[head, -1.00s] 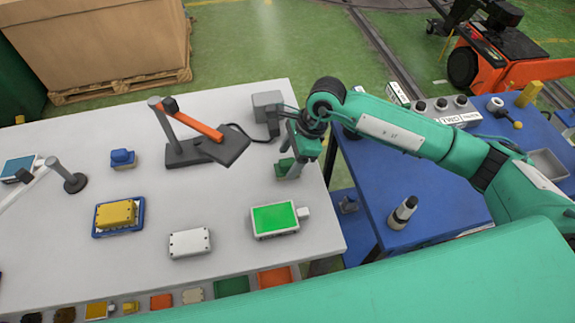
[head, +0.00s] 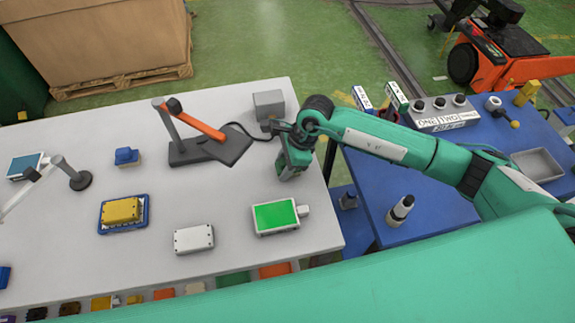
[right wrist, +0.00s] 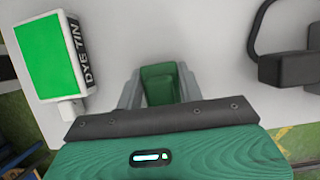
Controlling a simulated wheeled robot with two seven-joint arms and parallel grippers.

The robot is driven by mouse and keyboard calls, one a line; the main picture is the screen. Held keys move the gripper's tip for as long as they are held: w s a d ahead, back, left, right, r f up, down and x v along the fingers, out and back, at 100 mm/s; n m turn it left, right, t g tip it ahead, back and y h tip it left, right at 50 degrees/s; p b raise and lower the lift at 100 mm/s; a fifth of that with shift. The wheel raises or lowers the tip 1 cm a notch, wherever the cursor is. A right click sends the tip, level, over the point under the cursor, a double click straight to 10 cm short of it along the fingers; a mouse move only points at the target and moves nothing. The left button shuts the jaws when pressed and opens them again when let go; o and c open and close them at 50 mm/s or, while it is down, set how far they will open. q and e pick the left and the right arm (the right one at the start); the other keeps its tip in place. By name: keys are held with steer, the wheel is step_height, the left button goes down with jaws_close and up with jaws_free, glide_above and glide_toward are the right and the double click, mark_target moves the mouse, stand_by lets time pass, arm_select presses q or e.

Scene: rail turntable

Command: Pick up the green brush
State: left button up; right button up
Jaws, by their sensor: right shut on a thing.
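The green brush (right wrist: 160,84) shows as a green block between the two grey fingers of my right gripper (right wrist: 159,92) in the right wrist view. The gripper is shut on it, over the white table. In the head view my right gripper (head: 288,172) points down near the table's right edge and mostly hides the brush. I cannot tell whether the brush touches the table. My left gripper is not in view.
A dye tin with a green top (head: 275,216) stands in front of the right gripper. A lamp-like stand with an orange arm (head: 196,124) and a grey box (head: 268,103) are close by. A white box (head: 194,239) lies further left. A blue table (head: 380,172) adjoins at right.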

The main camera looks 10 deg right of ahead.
mark_target(284, 161)
steer(key=shift+r, duration=0.1)
steer(key=shift+r, duration=0.55)
step_height(284, 161, up, 19)
steer(key=b, duration=0.5)
steer(key=shift+f, duration=0.1)
steer(key=o, duration=0.5)
steer(key=c, duration=0.4)
